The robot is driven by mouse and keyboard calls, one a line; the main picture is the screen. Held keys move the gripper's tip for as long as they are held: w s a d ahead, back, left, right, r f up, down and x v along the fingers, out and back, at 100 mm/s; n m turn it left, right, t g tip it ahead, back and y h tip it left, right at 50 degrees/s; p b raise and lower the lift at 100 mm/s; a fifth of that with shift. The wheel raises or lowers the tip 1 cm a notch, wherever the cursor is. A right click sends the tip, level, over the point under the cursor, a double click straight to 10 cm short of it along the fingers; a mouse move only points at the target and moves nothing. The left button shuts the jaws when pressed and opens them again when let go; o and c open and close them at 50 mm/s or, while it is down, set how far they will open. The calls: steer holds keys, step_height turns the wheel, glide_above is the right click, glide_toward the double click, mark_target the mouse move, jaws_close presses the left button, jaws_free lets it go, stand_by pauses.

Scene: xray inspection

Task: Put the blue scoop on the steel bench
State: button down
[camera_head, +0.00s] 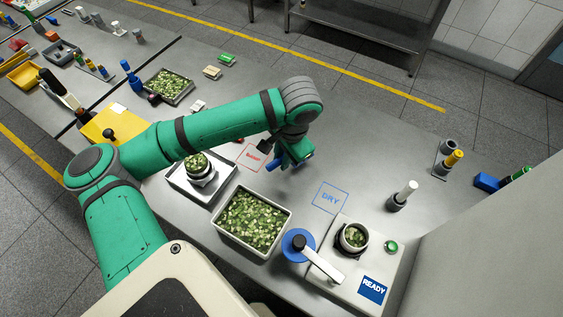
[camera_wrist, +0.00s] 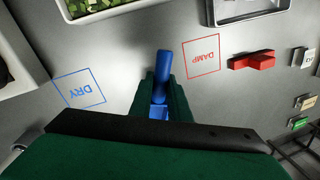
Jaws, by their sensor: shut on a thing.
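The blue scoop (camera_head: 271,166) is in my gripper (camera_head: 286,158), above the middle of the grey steel bench (camera_head: 360,150). In the wrist view my gripper (camera_wrist: 160,98) has its green fingers closed around the blue scoop (camera_wrist: 163,65), whose narrow blue end sticks out beyond the fingertips. The rest of the scoop is hidden by the fingers and the wrist. The bench surface (camera_wrist: 125,65) lies below it, between the DRY and DAMP outlines. I cannot tell whether the scoop touches the bench.
A tray of green pieces (camera_head: 287,216) and a scale (camera_head: 174,180) with a filled cup stand left. The outlined DRY square (camera_head: 322,205) is empty. A white READY device (camera_head: 338,290) stands at the front. A red block (camera_wrist: 252,60) lies near the DAMP square (camera_wrist: 202,77). Bench right of the gripper is clear.

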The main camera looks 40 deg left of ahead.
steer(key=f, duration=0.2)
steer(key=a+f, duration=0.1)
steer(key=shift+w+f, duration=0.2)
steer(key=shift+w, duration=0.1)
steer(key=shift+f, duration=0.45)
steer(key=shift+d+f, duration=0.1)
steer(key=shift+f, duration=0.05)
steer(key=c, duration=1.7)
jaws_free()
steer(key=shift+o, duration=0.2)
steer(key=shift+s, duration=0.1)
steer(key=r, duration=0.4)
steer(key=d+r, duration=0.1)
steer(key=r, duration=0.3)
steer(key=d+r, duration=0.1)
steer(key=r, duration=0.3)
steer(key=shift+r, duration=0.15)
steer(key=shift+w, duration=0.25)
